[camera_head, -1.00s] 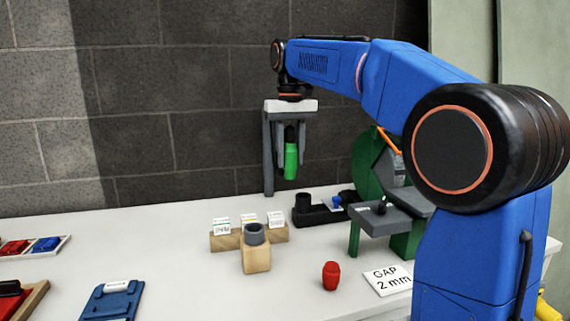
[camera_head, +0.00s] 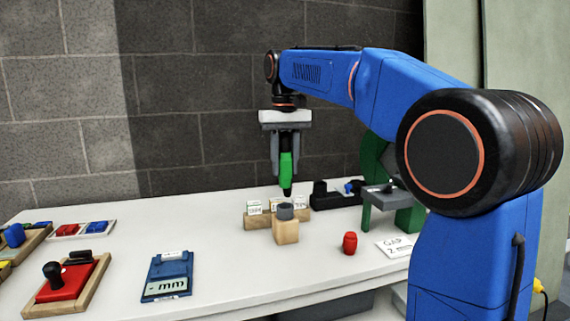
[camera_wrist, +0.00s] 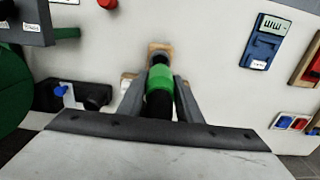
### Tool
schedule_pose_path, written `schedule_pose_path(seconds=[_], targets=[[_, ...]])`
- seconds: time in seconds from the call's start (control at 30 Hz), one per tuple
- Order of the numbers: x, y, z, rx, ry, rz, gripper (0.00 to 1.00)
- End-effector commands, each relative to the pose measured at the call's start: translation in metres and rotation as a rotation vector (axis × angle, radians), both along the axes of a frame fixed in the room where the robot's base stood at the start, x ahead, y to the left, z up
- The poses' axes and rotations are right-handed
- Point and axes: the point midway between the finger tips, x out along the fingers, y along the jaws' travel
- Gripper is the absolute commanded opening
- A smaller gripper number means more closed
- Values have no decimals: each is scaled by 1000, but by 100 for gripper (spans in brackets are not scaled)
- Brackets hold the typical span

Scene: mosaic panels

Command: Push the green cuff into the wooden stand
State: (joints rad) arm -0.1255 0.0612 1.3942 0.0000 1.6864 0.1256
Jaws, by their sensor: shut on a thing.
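The green cuff (camera_head: 286,171) is a bright green sleeve with black parts above and below it. My gripper (camera_head: 284,160) is shut on it, pointing down, and holds it upright in the air. The wooden stand (camera_head: 286,232) is a small light block on the white table with a grey ring (camera_head: 285,211) on top. The cuff's black lower end hangs just above the ring, apparently apart from it. In the wrist view the green cuff (camera_wrist: 160,78) sits between the grey fingers, and its black tip overlaps the wooden stand (camera_wrist: 159,46); the ring is mostly hidden there.
Labelled wooden blocks (camera_head: 256,219) stand right behind the stand. A black fixture (camera_head: 334,200) and a green machine with a grey shelf (camera_head: 384,194) are to the right. A red piece (camera_head: 350,243) lies at front right. A blue gauge (camera_head: 167,275) lies left, with clear table between.

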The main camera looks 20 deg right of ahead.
Motion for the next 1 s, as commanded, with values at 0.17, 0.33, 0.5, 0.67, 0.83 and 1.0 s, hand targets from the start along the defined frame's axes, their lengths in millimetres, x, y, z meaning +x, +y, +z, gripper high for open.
schedule_pose_path(seconds=[0.17,0.33,0.5,0.67,0.83,1.0], targets=[[0,0,-11,0,1,0,0],[-1,0,-24,0,1,0,0],[0,0,-36,0,1,0,0],[0,0,-43,0,0,0,0],[0,0,-45,0,0,0,0],[0,0,-46,0,0,0,0]])
